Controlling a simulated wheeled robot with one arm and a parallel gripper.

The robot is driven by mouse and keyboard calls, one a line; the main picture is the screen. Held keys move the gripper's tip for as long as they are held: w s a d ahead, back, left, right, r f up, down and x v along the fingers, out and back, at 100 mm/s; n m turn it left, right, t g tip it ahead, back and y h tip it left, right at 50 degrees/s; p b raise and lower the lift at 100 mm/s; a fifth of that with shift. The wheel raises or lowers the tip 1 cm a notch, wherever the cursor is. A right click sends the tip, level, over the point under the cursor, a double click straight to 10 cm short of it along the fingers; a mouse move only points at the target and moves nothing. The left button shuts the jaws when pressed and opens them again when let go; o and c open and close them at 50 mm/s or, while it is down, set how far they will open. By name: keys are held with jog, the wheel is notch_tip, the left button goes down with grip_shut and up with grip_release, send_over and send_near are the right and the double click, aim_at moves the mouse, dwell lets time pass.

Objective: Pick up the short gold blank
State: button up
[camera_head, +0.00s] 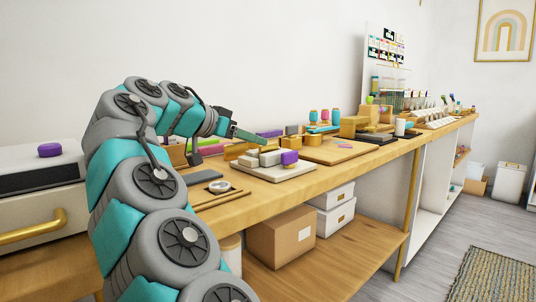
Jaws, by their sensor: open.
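My gripper (245,134) reaches right over the near part of the wooden bench, with teal fingers and nothing seen between them. The gap between the fingers is hard to see from here. A small gold block (248,161) sits by the left end of a pale tray (290,172), below my gripper in the picture. Larger gold blocks (352,124) stand farther along the bench. I cannot tell for sure which gold piece is the short blank. The tray also carries grey blocks (271,158) and a purple block (289,157).
The bench (320,176) runs away to the right. A wooden board (330,154), a purple bar (269,133), coloured spools (325,115) and racks crowd it. A dark slab (202,177) and a small round dish (219,187) lie near its front left. Boxes (283,235) stand below.

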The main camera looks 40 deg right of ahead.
jog(key=x, duration=0.4)
jog(key=shift+d, duration=0.1)
grip_shut()
dwell(1.3)
